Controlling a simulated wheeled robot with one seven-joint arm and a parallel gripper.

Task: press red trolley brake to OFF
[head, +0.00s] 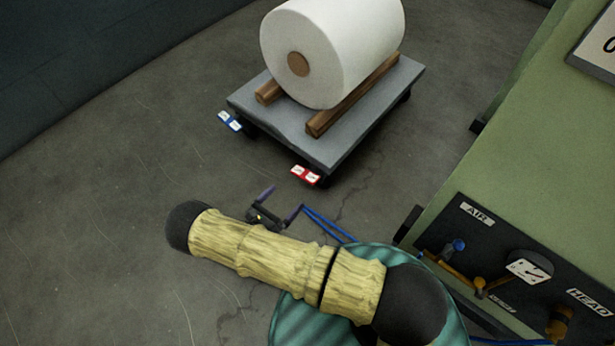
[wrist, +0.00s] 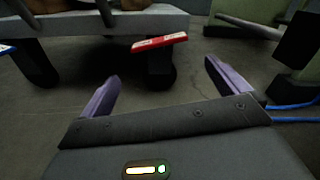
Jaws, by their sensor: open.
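The red trolley brake (head: 305,175) is a small red pedal with white labels at the near right corner of the grey trolley (head: 365,119). In the wrist view the red brake (wrist: 159,42) sits ahead of my fingers, above and between the fingertips, in front of a dark caster. My gripper (head: 279,199) is open and empty, low over the floor in front of the trolley, apart from the brake. In the wrist view my gripper (wrist: 161,72) shows two purple fingers spread apart. The label wording is too small to read.
A blue brake pedal (head: 230,121) is at the trolley's left corner. A large white roll (head: 345,50) rests on wooden chocks (head: 340,100) on the trolley. A green machine (head: 520,130) with a valve panel stands at right. The floor left of the trolley is clear.

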